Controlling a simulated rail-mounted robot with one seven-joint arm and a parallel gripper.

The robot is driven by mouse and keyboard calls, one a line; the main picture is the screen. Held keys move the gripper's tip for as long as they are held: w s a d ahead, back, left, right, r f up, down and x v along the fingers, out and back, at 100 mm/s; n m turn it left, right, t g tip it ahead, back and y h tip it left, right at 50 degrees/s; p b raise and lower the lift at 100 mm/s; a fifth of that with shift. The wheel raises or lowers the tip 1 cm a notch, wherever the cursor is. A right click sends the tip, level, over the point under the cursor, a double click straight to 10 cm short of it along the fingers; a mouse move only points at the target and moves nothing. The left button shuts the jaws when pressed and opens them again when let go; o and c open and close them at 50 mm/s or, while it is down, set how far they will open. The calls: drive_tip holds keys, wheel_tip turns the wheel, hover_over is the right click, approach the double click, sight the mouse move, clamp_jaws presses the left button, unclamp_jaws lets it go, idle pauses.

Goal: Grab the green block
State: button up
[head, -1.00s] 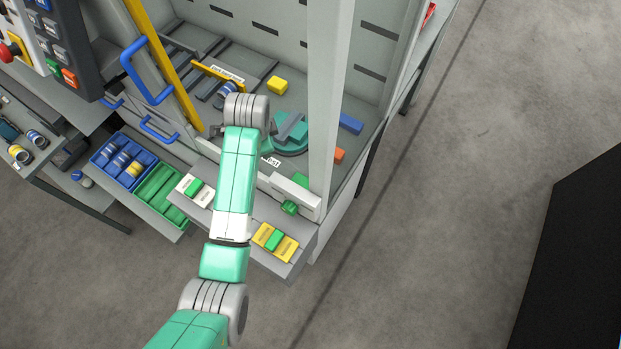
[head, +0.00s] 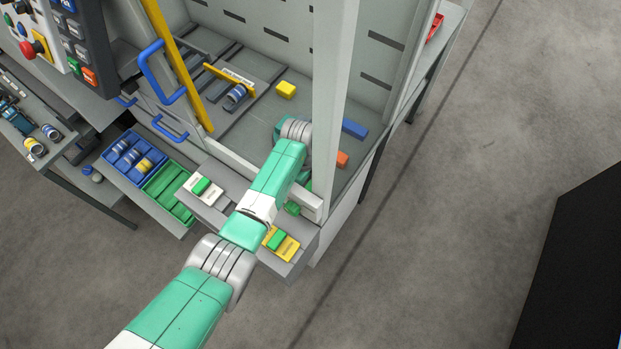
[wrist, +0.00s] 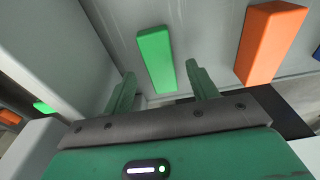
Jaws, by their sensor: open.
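A green block (wrist: 156,60) lies on the grey floor of the enclosure in the wrist view. My gripper (wrist: 159,70) is open, one finger to each side of the block's near end in the picture. Nothing is held, and I cannot tell whether the fingers are down at the block's height. In the head view my arm hides the gripper and most or all of this block. Other green blocks sit on a white plate (head: 202,187) and a yellow plate (head: 277,240) on the front ledge.
An orange block (wrist: 270,42) lies right of the green one. A grey upright post (head: 334,100) and the enclosure's wall stand close to my arm. Blue (head: 104,156) and green (head: 186,214) bins are outside.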

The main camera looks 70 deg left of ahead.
drive_tip(key=shift+f, duration=0.85)
drive_tip(key=c, duration=1.1)
drive_tip(key=shift+w+r, duration=0.1)
drive_tip(key=shift+r, duration=0.05)
